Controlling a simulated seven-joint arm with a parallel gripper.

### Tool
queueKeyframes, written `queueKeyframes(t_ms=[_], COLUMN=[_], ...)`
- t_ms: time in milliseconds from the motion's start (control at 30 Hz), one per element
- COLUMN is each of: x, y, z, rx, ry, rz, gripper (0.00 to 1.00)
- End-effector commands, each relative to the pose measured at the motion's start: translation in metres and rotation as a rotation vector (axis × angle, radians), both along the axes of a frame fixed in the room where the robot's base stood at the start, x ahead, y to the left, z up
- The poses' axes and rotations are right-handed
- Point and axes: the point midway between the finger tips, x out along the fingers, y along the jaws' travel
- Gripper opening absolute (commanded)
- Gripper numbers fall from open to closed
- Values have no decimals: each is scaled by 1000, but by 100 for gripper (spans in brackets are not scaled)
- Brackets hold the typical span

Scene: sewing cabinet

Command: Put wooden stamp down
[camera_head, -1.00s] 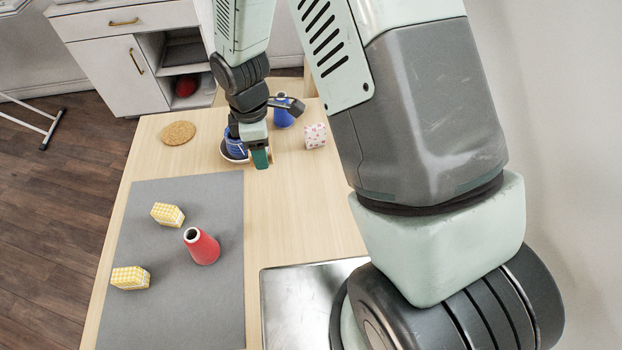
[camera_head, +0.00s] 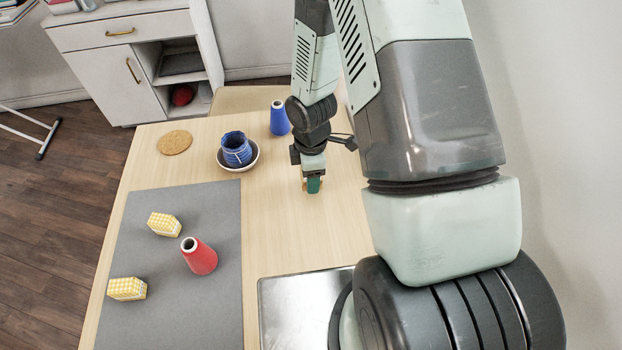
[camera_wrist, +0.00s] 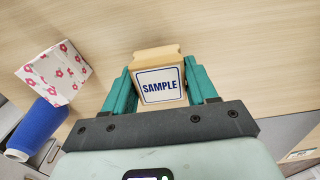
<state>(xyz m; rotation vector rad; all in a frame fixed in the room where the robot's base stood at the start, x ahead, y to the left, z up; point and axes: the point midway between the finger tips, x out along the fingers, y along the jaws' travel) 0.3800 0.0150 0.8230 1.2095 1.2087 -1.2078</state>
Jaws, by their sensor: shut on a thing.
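The wooden stamp (camera_wrist: 159,76) is a light wood block with a white label reading "SAMPLE". In the wrist view my gripper (camera_wrist: 161,88) is shut on it, one green finger on each side. In the head view my gripper (camera_head: 313,186) points down over bare wood table, right of the blue cup. Only a small tan part of the stamp (camera_head: 305,186) shows there beside the fingers. I cannot tell whether its underside touches the table (camera_head: 290,225).
A blue cup (camera_head: 237,149) stands in a bowl (camera_head: 253,163) to the left. A blue cone (camera_head: 281,118) stands behind. A flowered cube (camera_wrist: 54,73) is near my gripper, hidden in the head view. A grey mat (camera_head: 180,277) holds a red cone (camera_head: 199,257) and two yellow checked blocks (camera_head: 164,224).

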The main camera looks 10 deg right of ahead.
Motion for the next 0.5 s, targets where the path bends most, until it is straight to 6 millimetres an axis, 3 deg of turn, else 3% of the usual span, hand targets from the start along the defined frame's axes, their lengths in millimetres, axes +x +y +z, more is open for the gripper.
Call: queueKeyframes(t_ms=[167, 500], x=[-1, 0], y=[0, 0], z=[-23, -25], rx=[-1, 0], ry=[2, 1], rz=[1, 0], gripper=[27, 27])
